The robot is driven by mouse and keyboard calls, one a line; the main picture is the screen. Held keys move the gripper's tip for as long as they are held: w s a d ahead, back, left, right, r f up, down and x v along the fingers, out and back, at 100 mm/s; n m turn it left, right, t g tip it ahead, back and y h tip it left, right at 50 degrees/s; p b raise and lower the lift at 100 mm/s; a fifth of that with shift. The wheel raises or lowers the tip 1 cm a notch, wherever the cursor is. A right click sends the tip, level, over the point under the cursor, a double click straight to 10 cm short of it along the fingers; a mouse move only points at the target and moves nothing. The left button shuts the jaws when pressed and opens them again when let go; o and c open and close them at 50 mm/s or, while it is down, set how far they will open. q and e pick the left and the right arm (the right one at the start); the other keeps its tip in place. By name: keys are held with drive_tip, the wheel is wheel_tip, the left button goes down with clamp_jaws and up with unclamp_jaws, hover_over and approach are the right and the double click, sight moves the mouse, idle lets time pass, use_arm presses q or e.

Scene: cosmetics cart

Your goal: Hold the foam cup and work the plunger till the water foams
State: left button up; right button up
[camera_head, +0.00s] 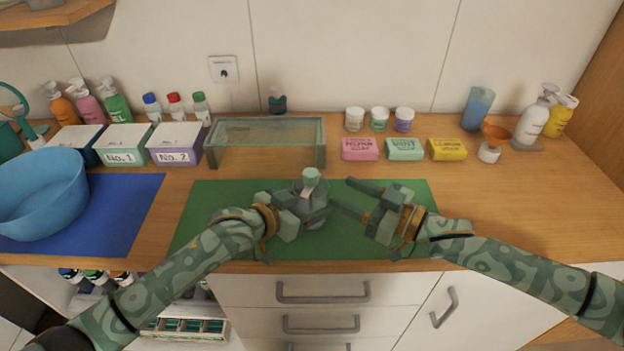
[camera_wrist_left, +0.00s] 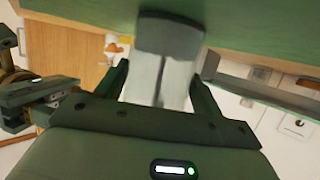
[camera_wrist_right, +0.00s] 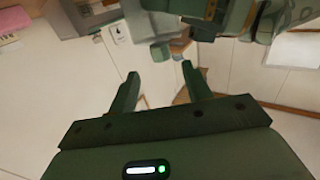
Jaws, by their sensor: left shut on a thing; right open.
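The foam cup (camera_head: 318,207) stands over the green mat, apparently upright, with a pale green plunger knob (camera_head: 311,176) on top. My left gripper (camera_head: 298,203) is shut on the cup. In the left wrist view the pale, see-through cup body (camera_wrist_left: 160,78) sits between the fingers, its grey base close to the green mat; contact is unclear. My right gripper (camera_head: 345,193) is open and empty just right of the cup. In the right wrist view the knob (camera_wrist_right: 160,52) lies ahead of the open fingers (camera_wrist_right: 163,86), apart from them. Water or foam inside cannot be made out.
The green mat (camera_head: 215,210) has bare room at its left and right. A glass-topped stand (camera_head: 265,133) is behind. Pink (camera_head: 360,149), mint (camera_head: 404,149) and yellow (camera_head: 447,149) soap boxes stand back right. A blue basin (camera_head: 42,195) is at left.

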sight(317, 180)
drive_tip(key=x, duration=0.9)
drive_tip(key=shift+w+a, duration=0.1)
drive_tip(key=shift+a, duration=0.15)
drive_tip(key=shift+c, duration=0.3)
